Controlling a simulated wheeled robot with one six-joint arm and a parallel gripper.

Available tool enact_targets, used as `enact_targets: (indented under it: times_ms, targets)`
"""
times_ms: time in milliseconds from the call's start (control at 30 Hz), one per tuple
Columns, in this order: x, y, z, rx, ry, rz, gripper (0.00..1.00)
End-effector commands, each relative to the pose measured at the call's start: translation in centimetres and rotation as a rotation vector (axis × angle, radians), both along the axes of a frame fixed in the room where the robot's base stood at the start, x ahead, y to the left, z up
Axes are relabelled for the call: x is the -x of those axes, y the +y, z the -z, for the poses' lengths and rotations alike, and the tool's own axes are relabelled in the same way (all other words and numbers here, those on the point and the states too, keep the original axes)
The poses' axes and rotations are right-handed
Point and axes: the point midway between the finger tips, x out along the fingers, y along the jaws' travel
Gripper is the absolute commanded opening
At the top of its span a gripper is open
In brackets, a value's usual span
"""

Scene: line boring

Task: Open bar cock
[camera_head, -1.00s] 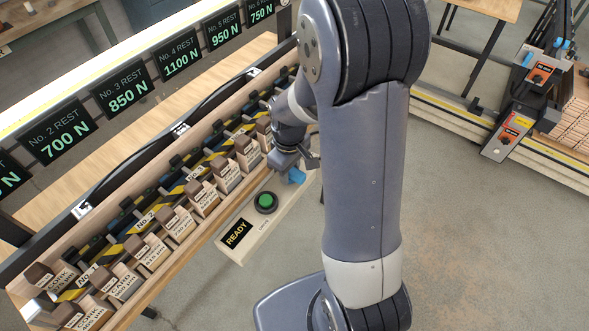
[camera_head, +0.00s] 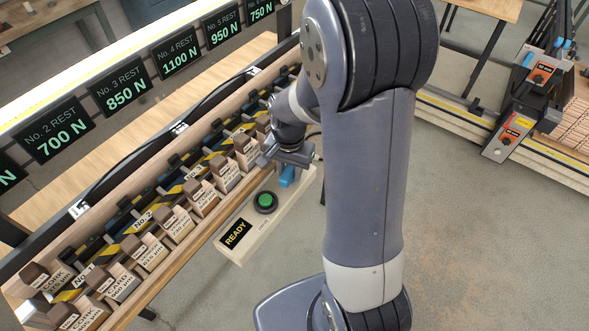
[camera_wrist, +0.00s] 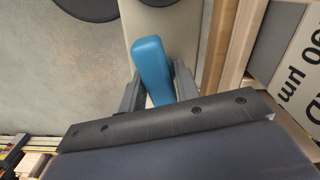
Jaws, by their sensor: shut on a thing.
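The bar cock's blue handle (camera_head: 288,177) stands on a pale panel (camera_head: 231,252) at the front of the bench, right of a green button. In the wrist view the handle (camera_wrist: 152,62) is a rounded blue lever lying between the two dark fingers. My gripper (camera_head: 287,163) is shut on it, with one finger on each side in the wrist view (camera_wrist: 157,88). The handle's lower end and pivot are hidden by the gripper and the wrist plate.
The green button (camera_head: 265,202) and a READY sign (camera_head: 236,234) share the panel. Labelled wooden blocks (camera_head: 178,222) line the bench rail to the left. Force displays (camera_head: 119,86) hang behind. Open floor (camera_head: 480,230) lies to the right of my arm.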

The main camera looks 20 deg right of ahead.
Motion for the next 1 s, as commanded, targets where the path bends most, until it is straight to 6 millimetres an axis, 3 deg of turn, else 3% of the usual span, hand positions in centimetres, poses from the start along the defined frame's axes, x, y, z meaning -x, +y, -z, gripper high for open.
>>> enact_targets:
  times_ms: [133, 167, 300, 633, 1000]
  targets:
    - [0.0, 0.0, 0.0, 0.0, 0.0, 0.19, 0.07]
    - [0.0, 0.0, 0.0, 0.0, 0.0, 0.212, 0.31]
    - [0.0, 0.0, 0.0, 0.0, 0.0, 0.203, 0.43]
    - [0.0, 0.0, -0.6, 0.0, 0.0, 0.201, 0.44]
    - [0.0, 0.0, -6.1, 0.0, -0.001, 0.2, 0.44]
